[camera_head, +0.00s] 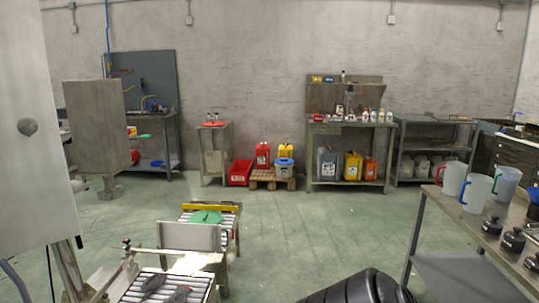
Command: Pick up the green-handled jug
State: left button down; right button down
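Three pale translucent jugs stand upright on the metal workbench (433,192) at the right. The left one is a red-handled jug (454,179). In front of it is a blue-handled jug (477,192). Behind and to the right stands a third jug (508,182), bluish near its top. The handle at its left side is small, and I cannot tell for sure whether it is green. Neither of my grippers is in view.
Several black knobbed weights (513,240) stand on the bench, in front of the jugs. A black rounded object (362,287) fills the bottom middle. A roller conveyor (168,287) is at lower left. The green floor (310,225) between is clear.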

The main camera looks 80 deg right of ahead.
aim_at(506, 180)
jog(key=z, duration=3.15)
jog(key=i, duration=6.85)
jog(key=z, duration=1.05)
